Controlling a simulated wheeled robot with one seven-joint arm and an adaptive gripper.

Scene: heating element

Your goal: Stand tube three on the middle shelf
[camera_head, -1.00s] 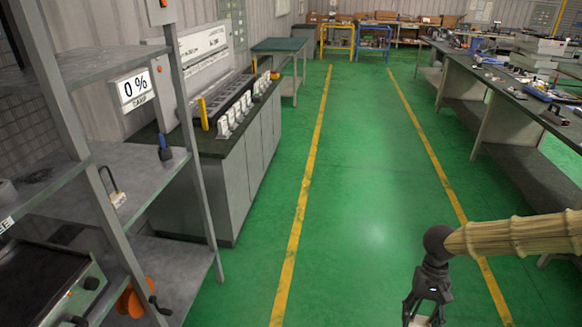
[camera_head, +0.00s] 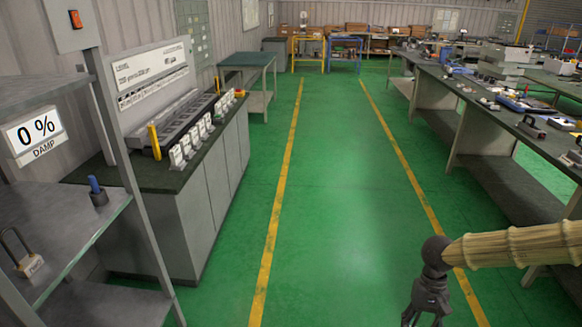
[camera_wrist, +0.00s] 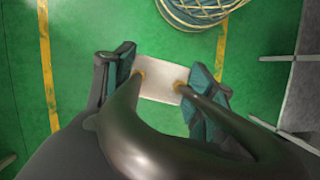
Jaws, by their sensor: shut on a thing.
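My gripper (camera_head: 425,312) is low at the right in the head view, above the green floor and cut off by the bottom edge. In the wrist view my gripper (camera_wrist: 160,82) is shut on a pale block (camera_wrist: 160,70) with two brass collars. A dark, curved U-shaped tube (camera_wrist: 150,140) runs from the collars towards the wrist camera. I cannot read a number on it. The middle shelf (camera_head: 60,213) is at the left in the head view, well away from my gripper. On it stand a dark U-shaped tube in a pale tagged block (camera_head: 30,264) and a blue-handled tool in a dark holder (camera_head: 98,192).
A "0 % DAMP" sign (camera_head: 36,135) hangs beside the shelf frame's upright (camera_head: 125,170). A dark-topped cabinet (camera_head: 205,190) with several white pieces stands behind it. A long workbench (camera_head: 500,130) runs along the right. The green floor (camera_head: 340,220) between is clear.

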